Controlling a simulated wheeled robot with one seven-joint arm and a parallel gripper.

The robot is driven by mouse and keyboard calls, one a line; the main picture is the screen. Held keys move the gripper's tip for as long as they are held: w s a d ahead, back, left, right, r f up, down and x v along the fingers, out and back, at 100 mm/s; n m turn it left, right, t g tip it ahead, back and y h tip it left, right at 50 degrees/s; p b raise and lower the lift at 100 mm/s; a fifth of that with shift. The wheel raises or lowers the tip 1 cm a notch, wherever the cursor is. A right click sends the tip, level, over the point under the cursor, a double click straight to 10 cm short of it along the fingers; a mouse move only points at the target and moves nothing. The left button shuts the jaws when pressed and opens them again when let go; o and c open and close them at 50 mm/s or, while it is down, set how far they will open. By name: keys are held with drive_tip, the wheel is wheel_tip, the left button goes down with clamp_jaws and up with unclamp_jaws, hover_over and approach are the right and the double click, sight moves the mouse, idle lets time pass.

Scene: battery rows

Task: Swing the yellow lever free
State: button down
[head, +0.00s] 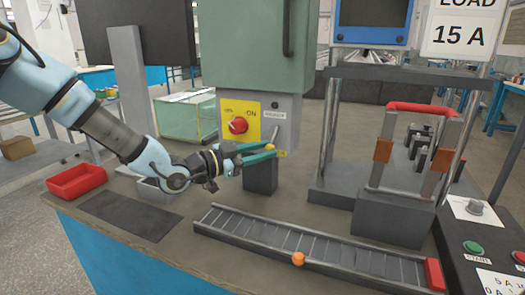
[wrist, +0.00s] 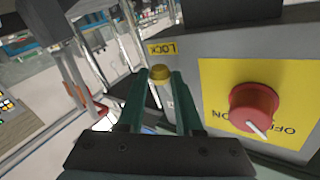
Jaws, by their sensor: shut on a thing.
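The yellow lever shows as a round yellow knob (wrist: 159,73) in the wrist view, between the tips of my green fingers, just below a yellow LOCK label (wrist: 161,48). In the head view its knob (head: 270,146) is a small yellow spot at the fingertips, in front of the grey switch box (head: 284,112). My gripper (head: 272,152) is shut on the lever, reaching in from the left. In the wrist view my gripper (wrist: 158,90) has one finger on each side of the knob. The lower part of the lever is mostly hidden by the fingers.
A red rotary knob (head: 238,125) on a yellow OFF/ON plate is close to my gripper. A grey post (head: 261,177) stands below it. A slotted rail (head: 310,250) with an orange knob lies in front. A red-handled frame (head: 410,107) stands right. A red tray (head: 77,181) is left.

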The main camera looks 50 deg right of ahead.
drive_tip(key=n+b, duration=0.1)
drive_tip(key=s+n+h+b, duration=0.1)
drive_tip(key=b, duration=0.1)
drive_tip(key=shift+d+f+g, duration=0.15)
drive_tip(key=shift+f+g, duration=0.05)
drive_tip(key=shift+g, duration=0.1)
drive_tip(key=c, duration=0.6)
unclamp_jaws()
drive_tip(key=b+v, duration=0.1)
drive_tip(key=v, duration=0.9)
drive_tip(key=shift+a+f, duration=0.2)
drive_tip(key=shift+a, duration=0.2)
